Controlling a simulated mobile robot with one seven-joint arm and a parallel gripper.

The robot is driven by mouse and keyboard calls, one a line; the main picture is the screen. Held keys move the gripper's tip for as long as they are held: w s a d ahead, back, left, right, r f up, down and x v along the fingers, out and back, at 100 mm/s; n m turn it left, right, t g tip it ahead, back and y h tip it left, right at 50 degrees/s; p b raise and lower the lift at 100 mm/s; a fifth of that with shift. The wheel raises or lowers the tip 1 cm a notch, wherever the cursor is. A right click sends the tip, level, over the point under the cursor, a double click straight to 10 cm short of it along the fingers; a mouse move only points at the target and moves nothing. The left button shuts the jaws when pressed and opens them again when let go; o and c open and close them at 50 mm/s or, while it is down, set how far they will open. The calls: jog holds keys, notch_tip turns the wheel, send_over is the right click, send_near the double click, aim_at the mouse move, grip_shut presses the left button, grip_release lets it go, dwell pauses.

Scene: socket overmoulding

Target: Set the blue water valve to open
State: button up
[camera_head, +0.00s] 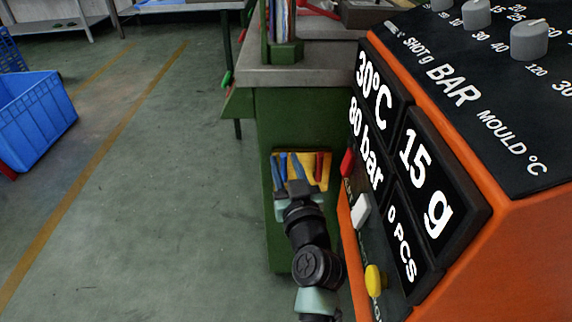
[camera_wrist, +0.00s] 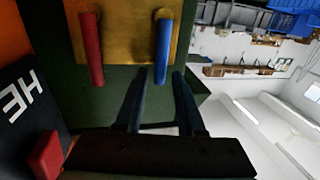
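The blue water valve handle (camera_wrist: 163,45) is a straight blue lever on a yellow plate (camera_wrist: 126,40) in the wrist view. A matching red lever (camera_wrist: 91,50) stands parallel to it on the left. My gripper (camera_wrist: 158,75) is open, with one dark finger on each side of the blue lever's near end; a gap shows on both sides, and I cannot tell the depth between them. In the head view the blue handle (camera_head: 284,167) and the red lever (camera_head: 319,168) show on the plate, with my gripper (camera_head: 287,178) in front, partly hiding the plate's lower part.
The green cabinet (camera_head: 300,120) carries the valve plate. The orange machine (camera_head: 520,235) with displays stands close on the right, with red, white and yellow buttons on its edge. A blue crate (camera_head: 35,120) is at far left. The floor between is clear.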

grip_shut()
dwell(1.2)
